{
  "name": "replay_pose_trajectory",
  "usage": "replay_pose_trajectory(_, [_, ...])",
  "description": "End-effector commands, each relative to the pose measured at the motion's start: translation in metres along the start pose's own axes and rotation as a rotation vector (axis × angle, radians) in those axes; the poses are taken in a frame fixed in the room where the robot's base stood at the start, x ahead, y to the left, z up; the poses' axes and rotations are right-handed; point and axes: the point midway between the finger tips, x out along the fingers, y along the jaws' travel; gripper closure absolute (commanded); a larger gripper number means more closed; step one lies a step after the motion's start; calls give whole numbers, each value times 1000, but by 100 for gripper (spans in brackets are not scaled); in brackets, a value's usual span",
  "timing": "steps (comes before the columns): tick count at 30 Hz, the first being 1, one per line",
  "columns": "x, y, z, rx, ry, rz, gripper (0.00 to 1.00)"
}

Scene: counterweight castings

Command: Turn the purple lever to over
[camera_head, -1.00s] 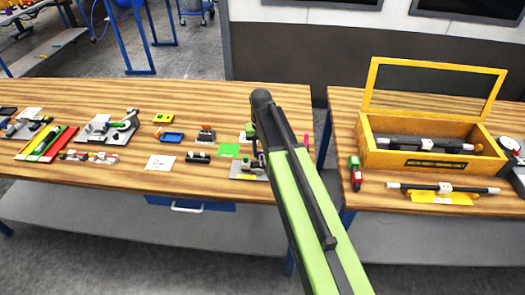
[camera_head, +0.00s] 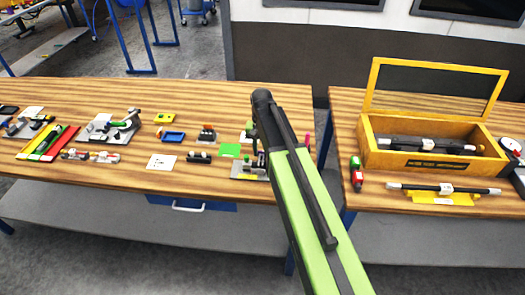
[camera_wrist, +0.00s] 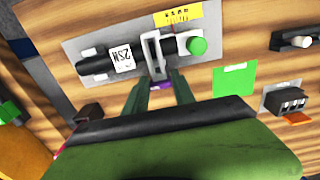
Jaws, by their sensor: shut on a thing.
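The purple lever (camera_wrist: 161,86) shows as a small purple patch between my fingers in the wrist view, below a pale slotted guide (camera_wrist: 152,50) on a grey plate (camera_wrist: 215,68). My gripper (camera_wrist: 158,90) is shut on the lever, and the fingers and palm hide most of it. In the head view a purple bit (camera_head: 261,159) shows just left of my arm, which hides the fingertips and part of the plate. The plate also carries a green round button (camera_wrist: 197,46), a black handle (camera_wrist: 95,66) and a white label (camera_wrist: 122,59).
A green square (camera_wrist: 234,79) and a grey block with dark knobs (camera_wrist: 287,100) lie right of the plate in the wrist view. Several fixtures crowd the left bench (camera_head: 70,105). An open yellow box (camera_head: 390,157) stands on the right bench, across a gap.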

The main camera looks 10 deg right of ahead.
Motion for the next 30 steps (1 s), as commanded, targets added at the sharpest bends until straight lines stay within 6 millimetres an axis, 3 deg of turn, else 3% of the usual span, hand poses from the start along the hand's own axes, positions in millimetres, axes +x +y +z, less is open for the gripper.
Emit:
replay_pose_trajectory(1, [0, -1, -2, 0, 7, -2, 65])
replay_pose_trajectory(5, [0, 0, -2, 0, 5, -1, 48])
replay_pose_trajectory(17, [-5, 0, -1, 0, 2, 0, 47])
replay_pose_trajectory(23, [-33, 0, 0, 0, 2, 0, 47])
replay_pose_trajectory(30, [-88, 0, 0, 0, 2, 0, 47])
